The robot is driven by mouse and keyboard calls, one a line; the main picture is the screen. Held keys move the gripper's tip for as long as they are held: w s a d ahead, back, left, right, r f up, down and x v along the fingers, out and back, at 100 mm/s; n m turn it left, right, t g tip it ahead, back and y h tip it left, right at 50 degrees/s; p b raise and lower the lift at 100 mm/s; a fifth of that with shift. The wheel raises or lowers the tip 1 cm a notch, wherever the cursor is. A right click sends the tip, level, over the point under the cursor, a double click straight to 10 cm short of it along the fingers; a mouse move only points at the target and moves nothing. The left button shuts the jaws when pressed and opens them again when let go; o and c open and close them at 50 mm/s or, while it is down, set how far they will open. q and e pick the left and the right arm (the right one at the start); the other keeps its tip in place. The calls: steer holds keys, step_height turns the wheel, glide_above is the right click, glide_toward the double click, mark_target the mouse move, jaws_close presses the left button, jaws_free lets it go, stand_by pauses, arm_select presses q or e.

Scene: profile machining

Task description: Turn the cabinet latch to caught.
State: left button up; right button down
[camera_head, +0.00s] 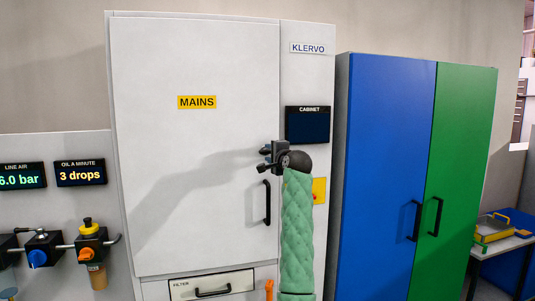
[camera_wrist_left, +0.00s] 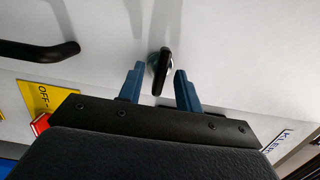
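The white cabinet (camera_head: 190,75) with a yellow MAINS label stands ahead, its door flush in the frame. My left gripper (camera_head: 264,159) is at the door's right edge, above the door handle (camera_head: 267,203). Its two blue fingers are open, one on each side of the knob, with gaps visible on both sides. In the head view my gripper hides the latch. My right gripper is not in view.
A dark CABINET display (camera_head: 307,125) is just right of my gripper and looks blank. A yellow plate with a red switch (camera_wrist_left: 40,123) is nearby. A filter drawer (camera_head: 212,287) is below. Blue (camera_head: 385,150) and green (camera_head: 462,150) lockers stand at the right.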

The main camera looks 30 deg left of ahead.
arm_select(q)
jaws_close()
steer(key=n+b, duration=0.1)
steer(key=n, duration=0.1)
steer(key=shift+n, duration=0.3)
steer(key=shift+r+n, duration=0.1)
steer(key=shift+n, duration=0.8)
steer(key=shift+h, duration=0.3)
steer(key=n+b, duration=0.1)
steer(key=n, duration=0.1)
steer(key=shift+n+h, duration=0.3)
steer(key=shift+n, duration=0.8)
